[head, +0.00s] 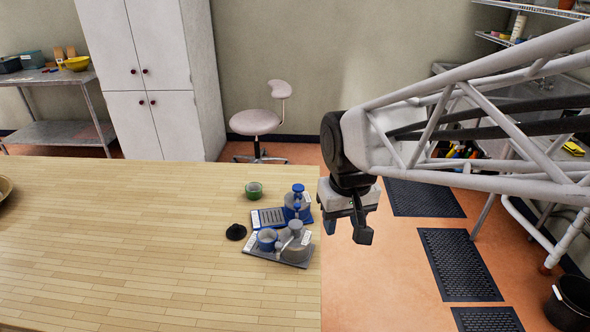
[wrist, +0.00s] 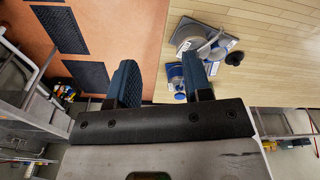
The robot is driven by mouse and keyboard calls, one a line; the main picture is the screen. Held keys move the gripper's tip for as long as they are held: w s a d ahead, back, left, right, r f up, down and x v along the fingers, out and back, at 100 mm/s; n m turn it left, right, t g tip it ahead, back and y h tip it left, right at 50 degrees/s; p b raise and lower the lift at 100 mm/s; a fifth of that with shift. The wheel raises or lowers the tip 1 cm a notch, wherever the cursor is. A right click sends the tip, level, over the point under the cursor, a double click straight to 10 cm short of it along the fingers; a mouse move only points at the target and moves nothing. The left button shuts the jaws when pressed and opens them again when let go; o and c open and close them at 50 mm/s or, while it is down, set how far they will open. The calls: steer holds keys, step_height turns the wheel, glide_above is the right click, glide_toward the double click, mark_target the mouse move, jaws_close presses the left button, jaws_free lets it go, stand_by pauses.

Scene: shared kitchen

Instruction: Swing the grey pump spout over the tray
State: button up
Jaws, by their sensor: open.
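The grey pump (head: 295,250) stands on a grey tray (head: 259,252) near the table's right edge; its spout (head: 296,229) is small and its exact direction is hard to tell. A blue cup (head: 267,239) stands on the same tray, left of the pump. In the wrist view the grey pump (wrist: 196,38) shows at the upper right, with its spout (wrist: 209,46) angled across. My gripper (head: 347,228) is open and empty, past the table's right edge, to the right of the pump and apart from it. Its two fingers (wrist: 160,85) show spread in the wrist view.
A blue pump (head: 297,205) on a second tray (head: 266,217) stands just behind. A green cup (head: 254,189) and a black object (head: 236,232) are close by. The left of the wooden table (head: 120,240) is mostly clear. A stool (head: 256,122) stands beyond.

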mark_target(279, 244)
steer(key=w+a+f+n, duration=0.1)
steer(key=a, duration=0.3)
steer(key=w+a+f, duration=0.1)
steer(key=w+a, duration=0.1)
steer(key=a, duration=0.2)
steer(key=w+a+f+n+g, duration=0.1)
steer(key=a, duration=0.4)
steer(key=shift+w+f+n, duration=0.3)
steer(key=shift+f, duration=0.15)
steer(key=shift+f, duration=3.75)
steer(key=shift+c, duration=0.3)
jaws_close()
